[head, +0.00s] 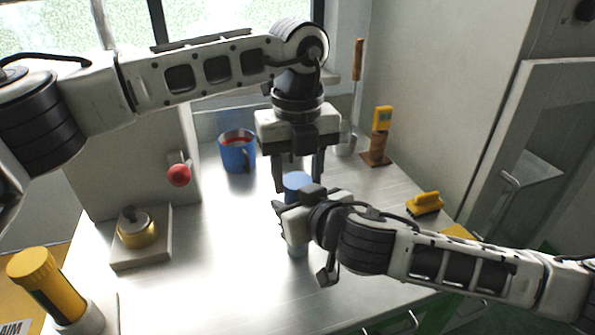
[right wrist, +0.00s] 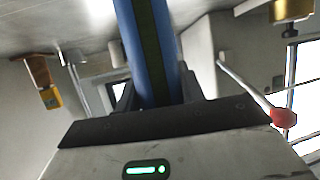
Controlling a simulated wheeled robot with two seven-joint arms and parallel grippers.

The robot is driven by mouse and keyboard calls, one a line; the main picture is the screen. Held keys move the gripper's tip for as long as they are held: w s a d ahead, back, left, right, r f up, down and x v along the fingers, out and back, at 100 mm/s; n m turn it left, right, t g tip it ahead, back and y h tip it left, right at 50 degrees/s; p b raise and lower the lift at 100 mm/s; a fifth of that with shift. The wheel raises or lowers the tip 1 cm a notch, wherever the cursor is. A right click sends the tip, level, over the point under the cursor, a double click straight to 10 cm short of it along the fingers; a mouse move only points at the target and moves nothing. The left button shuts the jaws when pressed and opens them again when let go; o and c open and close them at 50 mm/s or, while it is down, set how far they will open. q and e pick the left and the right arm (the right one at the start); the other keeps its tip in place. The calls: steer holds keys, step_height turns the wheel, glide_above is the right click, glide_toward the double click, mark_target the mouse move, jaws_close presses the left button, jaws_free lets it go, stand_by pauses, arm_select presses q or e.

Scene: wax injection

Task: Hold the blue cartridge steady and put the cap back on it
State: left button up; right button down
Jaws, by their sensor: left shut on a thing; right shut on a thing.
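The blue cartridge stands upright near the middle of the steel table, mostly hidden by my right gripper in the head view. In the right wrist view the cartridge (right wrist: 150,50) is a blue tube with a dark green stripe, between the fingers. My right gripper (head: 281,217) is shut on it from the side. My left gripper (head: 298,178) points straight down above it, shut on the blue cap (head: 297,181). Whether the cap touches the cartridge is hidden by the right gripper.
A blue mug (head: 238,155) stands behind, left of the grippers. A machine with a red knob (head: 179,175) and a brass pot (head: 137,230) are at left. A yellow cartridge (head: 45,283) is front left. A yellow brush (head: 425,203) lies right. The table's front middle is clear.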

arm_select(q)
steer(key=shift+m, duration=0.9)
steer(key=o, duration=1.1)
steer(key=shift+r, duration=0.15)
steer(key=shift+r, duration=2.15)
steer(key=shift+c, duration=0.6)
